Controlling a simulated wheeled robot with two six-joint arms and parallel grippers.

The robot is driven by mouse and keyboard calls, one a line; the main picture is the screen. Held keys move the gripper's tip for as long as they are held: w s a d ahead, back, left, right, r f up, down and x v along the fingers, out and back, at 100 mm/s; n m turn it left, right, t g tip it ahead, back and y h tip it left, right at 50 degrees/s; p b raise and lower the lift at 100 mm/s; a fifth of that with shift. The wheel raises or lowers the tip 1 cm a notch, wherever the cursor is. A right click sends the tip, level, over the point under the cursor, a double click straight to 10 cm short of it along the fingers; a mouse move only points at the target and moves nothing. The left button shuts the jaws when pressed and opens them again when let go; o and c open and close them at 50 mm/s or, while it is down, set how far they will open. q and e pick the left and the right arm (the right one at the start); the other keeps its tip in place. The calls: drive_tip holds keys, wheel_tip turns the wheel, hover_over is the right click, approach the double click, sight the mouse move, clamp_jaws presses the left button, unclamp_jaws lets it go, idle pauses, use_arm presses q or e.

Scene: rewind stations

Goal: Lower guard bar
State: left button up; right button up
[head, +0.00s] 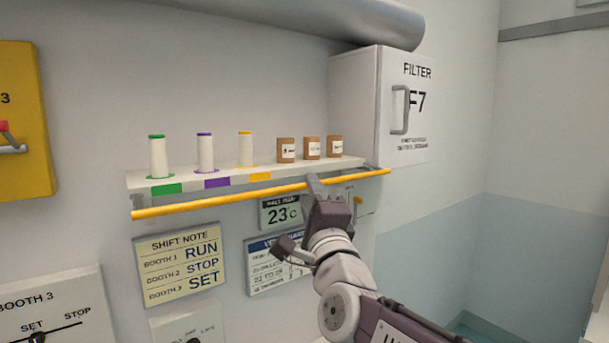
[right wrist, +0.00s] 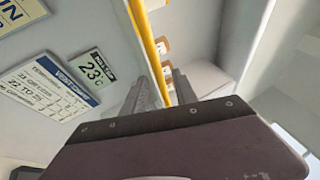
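The guard bar (head: 220,198) is a long yellow rod that runs along the front of the white shelf (head: 138,181), just below its front edge. It also shows in the right wrist view (right wrist: 146,38), where it runs down between my fingers. My right gripper (head: 314,184) is at the bar, right of its middle. In the right wrist view my right gripper (right wrist: 164,86) has one finger on each side of the bar, close against it, and looks shut on it. My left gripper is not in view.
On the shelf stand a green-topped spool (head: 158,157), a purple-topped spool (head: 206,153), a yellow-topped spool (head: 246,149) and several brown boxes (head: 286,150). A filter cabinet (head: 365,105) adjoins the right end. Signs (head: 181,264) and a temperature display (head: 281,213) are below the bar.

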drive_tip(key=p+x, duration=0.2)
drive_tip(key=x, duration=0.4)
drive_tip(key=shift+a+f, duration=0.1)
clamp_jaws()
drive_tip(key=shift+w+f, duration=0.1)
idle(1.0)
